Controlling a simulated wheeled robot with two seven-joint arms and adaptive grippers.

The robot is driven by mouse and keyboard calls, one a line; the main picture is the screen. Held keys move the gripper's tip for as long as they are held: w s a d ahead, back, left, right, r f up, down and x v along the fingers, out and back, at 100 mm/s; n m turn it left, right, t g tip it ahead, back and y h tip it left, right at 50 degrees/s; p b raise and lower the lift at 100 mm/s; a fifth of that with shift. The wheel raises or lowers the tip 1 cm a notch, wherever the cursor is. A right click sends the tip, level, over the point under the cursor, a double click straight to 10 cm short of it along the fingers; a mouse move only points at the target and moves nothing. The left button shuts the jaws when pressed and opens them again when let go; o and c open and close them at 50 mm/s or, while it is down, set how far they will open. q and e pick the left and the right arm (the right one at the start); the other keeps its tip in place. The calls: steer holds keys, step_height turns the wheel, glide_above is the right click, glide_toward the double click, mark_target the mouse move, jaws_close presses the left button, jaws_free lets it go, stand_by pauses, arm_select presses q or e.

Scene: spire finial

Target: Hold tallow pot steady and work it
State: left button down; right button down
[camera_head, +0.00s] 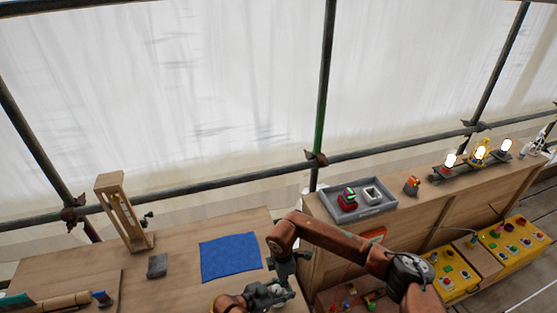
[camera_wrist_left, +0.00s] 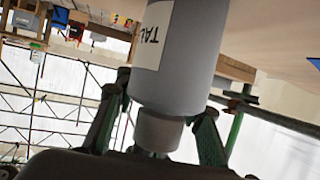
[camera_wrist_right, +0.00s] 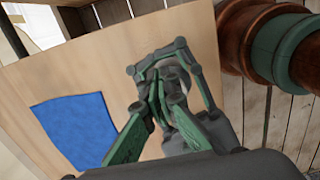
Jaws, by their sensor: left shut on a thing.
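The tallow pot (camera_wrist_left: 190,55) is a grey cylinder with a white label reading "TAL" and a narrower end piece (camera_wrist_left: 158,130). In the left wrist view it fills the middle. My left gripper (camera_wrist_left: 158,120) is shut on it at the narrower end. In the head view my left gripper (camera_head: 268,294) is low at the bottom edge, and the pot is hard to make out there. My right gripper (camera_wrist_right: 160,105) is close to the left gripper, over the bench; their green linkages overlap in the right wrist view, so its jaw opening is unclear.
A blue cloth (camera_head: 230,257) lies flat on the wooden bench (camera_head: 185,285). A dark grey block (camera_head: 157,266) and a wooden stand (camera_head: 124,215) are left of it. A grey tray (camera_head: 385,207) with small items sits on the right bench. Lit lamps (camera_head: 480,154) stand farther right.

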arm_select(q)
steer(key=shift+s+d, duration=0.1)
arm_select(e)
steer(key=shift+a, duration=0.3)
step_height(320, 180, up, 6)
steer(key=shift+w+d, duration=0.35)
steer(key=shift+d, duration=0.05)
stand_by(0.7)
